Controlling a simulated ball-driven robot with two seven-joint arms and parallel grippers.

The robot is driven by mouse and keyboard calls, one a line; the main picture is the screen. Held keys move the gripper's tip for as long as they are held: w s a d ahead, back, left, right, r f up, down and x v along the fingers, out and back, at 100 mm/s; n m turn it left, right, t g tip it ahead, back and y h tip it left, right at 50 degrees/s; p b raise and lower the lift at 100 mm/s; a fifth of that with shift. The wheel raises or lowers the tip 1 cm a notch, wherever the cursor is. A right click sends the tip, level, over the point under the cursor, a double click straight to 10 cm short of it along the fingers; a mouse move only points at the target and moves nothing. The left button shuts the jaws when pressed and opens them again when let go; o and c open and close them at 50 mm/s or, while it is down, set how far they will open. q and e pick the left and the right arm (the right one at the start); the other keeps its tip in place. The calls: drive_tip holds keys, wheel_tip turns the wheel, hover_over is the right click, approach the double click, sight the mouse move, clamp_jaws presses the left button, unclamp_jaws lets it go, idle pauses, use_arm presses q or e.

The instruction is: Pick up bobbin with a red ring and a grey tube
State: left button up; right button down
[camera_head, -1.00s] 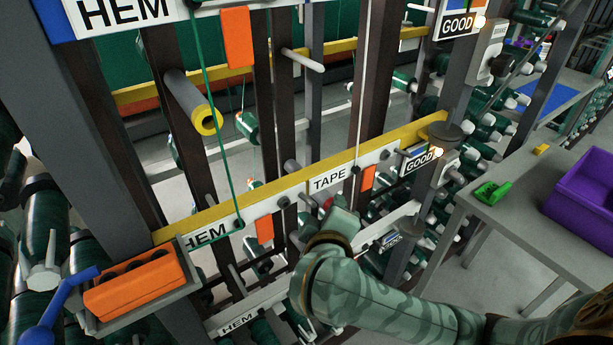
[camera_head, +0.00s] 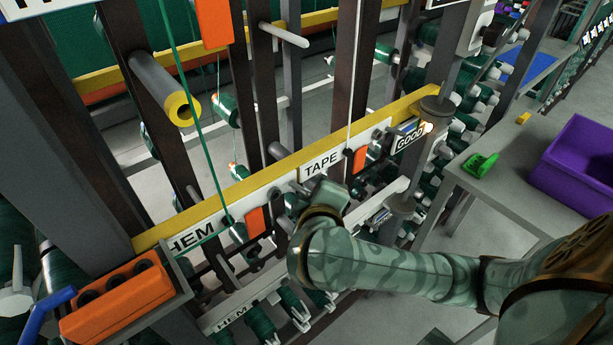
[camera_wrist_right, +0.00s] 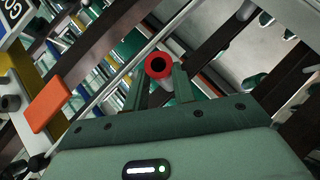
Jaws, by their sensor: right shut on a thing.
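The bobbin shows in the right wrist view as a red ring (camera_wrist_right: 158,66) around a dark hole, seen end-on. It sits between the two fingers of my right gripper (camera_wrist_right: 160,82), which is shut on it. In the head view my right gripper (camera_head: 325,195) is in front of the rack, just below the TAPE label (camera_head: 321,168); the bobbin is hidden there. My left gripper is not in view.
Rack posts, pegs and green bobbins surround the right gripper. An orange holed block (camera_head: 118,300) sits at lower left, and a yellow-ended grey roll (camera_head: 165,90) juts out at upper left. A table (camera_head: 490,195) with a purple bin (camera_head: 575,165) stands at right.

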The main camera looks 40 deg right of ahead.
drive_tip(key=shift+s, duration=0.15)
